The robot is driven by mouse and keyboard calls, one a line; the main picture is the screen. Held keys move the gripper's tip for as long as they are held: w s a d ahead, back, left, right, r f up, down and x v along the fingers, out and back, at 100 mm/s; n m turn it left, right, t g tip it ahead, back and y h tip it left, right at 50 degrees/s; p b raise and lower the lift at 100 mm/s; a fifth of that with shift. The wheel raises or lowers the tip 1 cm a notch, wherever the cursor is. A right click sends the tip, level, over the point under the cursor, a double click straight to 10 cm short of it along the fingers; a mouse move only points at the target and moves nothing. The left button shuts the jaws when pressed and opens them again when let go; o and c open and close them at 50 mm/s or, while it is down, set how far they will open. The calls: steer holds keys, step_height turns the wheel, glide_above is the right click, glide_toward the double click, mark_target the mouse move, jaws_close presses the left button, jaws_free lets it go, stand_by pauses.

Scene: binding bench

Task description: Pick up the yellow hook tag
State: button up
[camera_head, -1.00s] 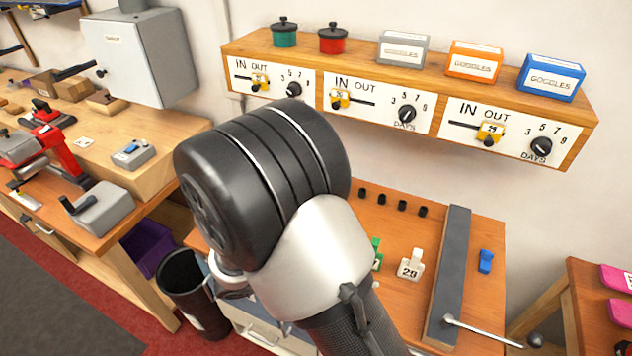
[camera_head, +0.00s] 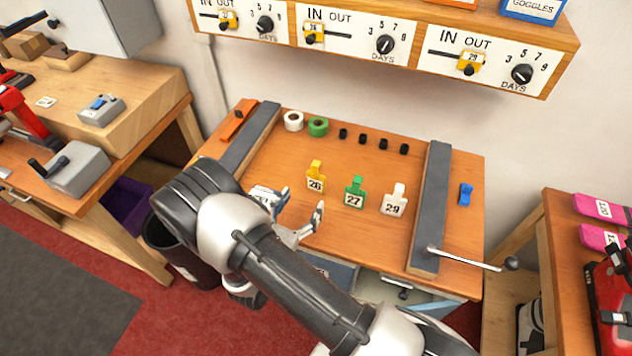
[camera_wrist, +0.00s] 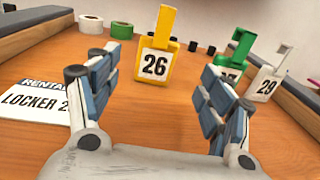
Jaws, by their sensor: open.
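The yellow hook tag (camera_head: 315,178), marked 26, stands upright on the orange-brown bench top. In the wrist view the yellow hook tag (camera_wrist: 157,58) is just beyond my fingers, in the gap between them. My gripper (camera_head: 302,208) is over the front part of the bench, in front of the tag. In the wrist view my gripper (camera_wrist: 165,85) is open and empty, with one finger at each side. A green hook tag (camera_head: 355,192) marked 27 and a white hook tag (camera_head: 394,200) marked 29 stand to its right.
In the wrist view, a white "RENTAL LOCKER" card (camera_wrist: 35,100) lies left of my gripper. My right finger partly covers the green tag. Grey rails (camera_head: 432,205) bound the bench sides. Tape rolls (camera_head: 317,126) and several black pegs (camera_head: 362,139) sit behind. A shelf (camera_head: 400,60) hangs above.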

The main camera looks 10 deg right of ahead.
mark_target(315, 181)
steer(key=x, duration=0.4)
steer(key=shift+w+d+b, duration=0.2)
steer(key=shift+b, duration=0.1)
steer(key=x, duration=0.1)
steer(key=b+x, duration=0.1)
steer(key=x, duration=0.3)
steer(key=shift+w+f, duration=0.2)
steer(key=shift+f, duration=0.05)
steer(key=shift+a, duration=0.1)
steer(key=shift+c, duration=0.4)
steer(key=c, duration=1)
